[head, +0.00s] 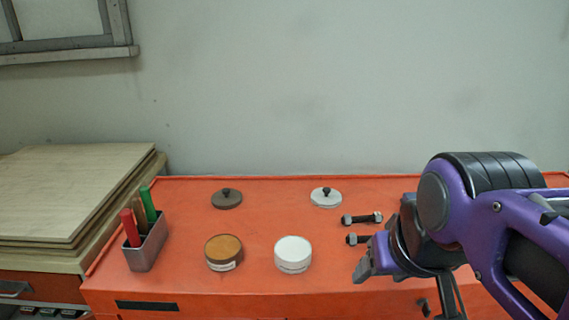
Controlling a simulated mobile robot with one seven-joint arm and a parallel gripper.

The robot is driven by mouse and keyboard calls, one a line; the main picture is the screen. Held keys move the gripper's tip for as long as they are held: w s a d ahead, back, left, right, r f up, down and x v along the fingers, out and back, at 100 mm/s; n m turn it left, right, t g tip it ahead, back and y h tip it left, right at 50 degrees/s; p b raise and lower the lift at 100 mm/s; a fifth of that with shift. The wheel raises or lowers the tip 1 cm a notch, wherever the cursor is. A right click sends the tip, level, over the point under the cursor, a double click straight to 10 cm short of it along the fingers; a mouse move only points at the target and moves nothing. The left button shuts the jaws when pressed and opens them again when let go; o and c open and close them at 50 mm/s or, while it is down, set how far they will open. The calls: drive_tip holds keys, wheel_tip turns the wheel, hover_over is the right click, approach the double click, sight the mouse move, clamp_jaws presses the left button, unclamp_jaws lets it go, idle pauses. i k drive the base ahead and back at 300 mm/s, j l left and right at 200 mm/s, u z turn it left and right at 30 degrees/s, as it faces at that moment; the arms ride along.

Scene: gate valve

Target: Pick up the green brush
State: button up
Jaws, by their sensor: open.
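The green brush (148,205) stands upright, leaning slightly, in a grey metal holder (147,254) at the left of the orange bench top. Only its green upper part shows; its lower end is hidden inside the holder. A red-handled piece (130,228) and a brown one (139,208) stand in the same holder, close beside it. My gripper (404,288) is open at the right, over the front part of the bench, far from the brush. Nothing shows between its fingers, though part of it is cut off by the lower edge.
A brown-topped tin (224,252) and a white tin (293,254) stand between the holder and my gripper. Two knobbed lids (227,198) (326,197) lie behind. Bolts with nuts (362,218) lie near my gripper.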

sight(145, 192)
drive_tip(key=j, duration=1.3)
